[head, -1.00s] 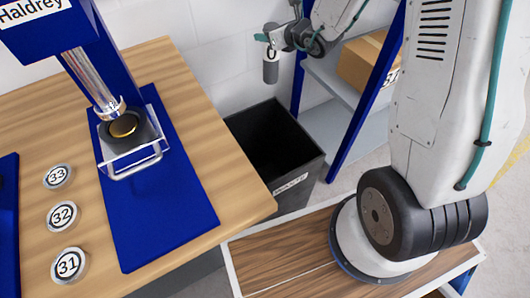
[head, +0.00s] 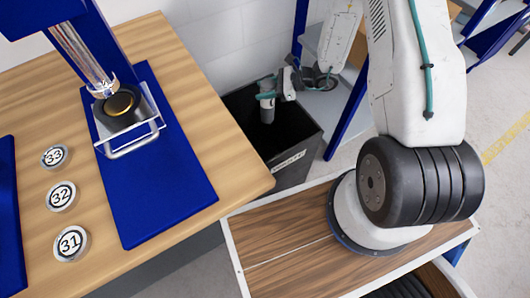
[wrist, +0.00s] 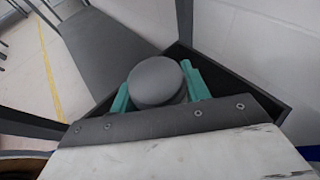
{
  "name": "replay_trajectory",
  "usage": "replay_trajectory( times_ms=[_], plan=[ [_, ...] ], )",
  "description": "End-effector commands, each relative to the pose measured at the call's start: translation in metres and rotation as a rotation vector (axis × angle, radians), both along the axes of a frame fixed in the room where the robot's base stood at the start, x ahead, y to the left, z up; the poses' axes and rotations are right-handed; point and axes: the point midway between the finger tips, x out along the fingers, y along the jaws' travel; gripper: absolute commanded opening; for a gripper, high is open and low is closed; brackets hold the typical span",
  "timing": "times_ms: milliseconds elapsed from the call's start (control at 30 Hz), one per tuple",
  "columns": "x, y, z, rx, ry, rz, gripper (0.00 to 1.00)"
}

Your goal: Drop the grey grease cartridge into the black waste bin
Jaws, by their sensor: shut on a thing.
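The grey grease cartridge (head: 267,110) hangs upright in my gripper (head: 267,92), its lower end within the mouth of the black waste bin. My gripper is shut on its upper part with teal fingers. In the wrist view the round grey top of the cartridge (wrist: 156,82) sits between the two teal fingers (wrist: 158,90). The black waste bin (head: 297,165) stands on the floor beside the wooden bench, with a white label on its front. In the wrist view the bin's dark rim (wrist: 235,82) shows behind and to the right of the fingers.
The wooden bench (head: 190,75) at left carries a blue press (head: 92,30) on a blue mat (head: 165,190) and several numbered discs (head: 61,195). A blue-framed shelf (head: 350,115) stands right of the bin, and a white wall is behind.

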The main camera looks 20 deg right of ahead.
Motion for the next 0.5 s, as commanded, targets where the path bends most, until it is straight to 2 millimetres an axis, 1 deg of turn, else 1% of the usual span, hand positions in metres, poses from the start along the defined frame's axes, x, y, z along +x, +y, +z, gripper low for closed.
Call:
replay_trajectory(
  times_ms=[300,500],
  plan=[
    [-0.001,0.000,-0.036,0.001,0.004,-0.002,0.12],
    [0.000,0.000,-0.052,0.000,0.002,-0.002,0.12]
  ],
)
